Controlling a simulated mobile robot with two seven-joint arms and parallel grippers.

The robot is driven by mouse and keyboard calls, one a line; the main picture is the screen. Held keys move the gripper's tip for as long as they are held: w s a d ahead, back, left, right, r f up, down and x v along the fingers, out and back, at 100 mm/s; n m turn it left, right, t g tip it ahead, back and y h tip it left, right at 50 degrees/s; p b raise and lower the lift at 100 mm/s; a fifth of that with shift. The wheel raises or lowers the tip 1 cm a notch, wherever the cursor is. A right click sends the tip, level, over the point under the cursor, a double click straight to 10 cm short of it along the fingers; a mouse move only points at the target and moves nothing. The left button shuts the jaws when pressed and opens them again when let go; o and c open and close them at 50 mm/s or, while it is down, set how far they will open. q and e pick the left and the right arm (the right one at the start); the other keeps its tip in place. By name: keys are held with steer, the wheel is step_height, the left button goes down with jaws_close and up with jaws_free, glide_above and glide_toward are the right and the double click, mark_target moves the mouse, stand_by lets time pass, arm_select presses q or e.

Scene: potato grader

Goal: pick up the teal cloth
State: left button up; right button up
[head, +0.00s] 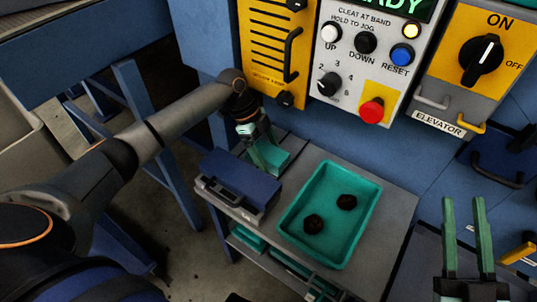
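The teal cloth (281,161) lies at the back left of the grey table, behind the dark blue case. It is small in view and partly covered by my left gripper. My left gripper (262,158) reaches down from above, with its green fingers at the cloth. The fingers overlap in this view, so I cannot tell whether they are apart, or shut on the cloth. My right gripper (466,235) is at the lower right, with its two green fingers apart and nothing between them.
A dark blue case (240,184) stands just in front of the cloth. A teal tray (299,240) with two dark potatoes (330,212) is to its right. The blue machine wall with a control panel (345,75) and yellow elevator panel (470,60) rises behind.

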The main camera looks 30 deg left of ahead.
arm_select(q)
steer(key=c, duration=0.7)
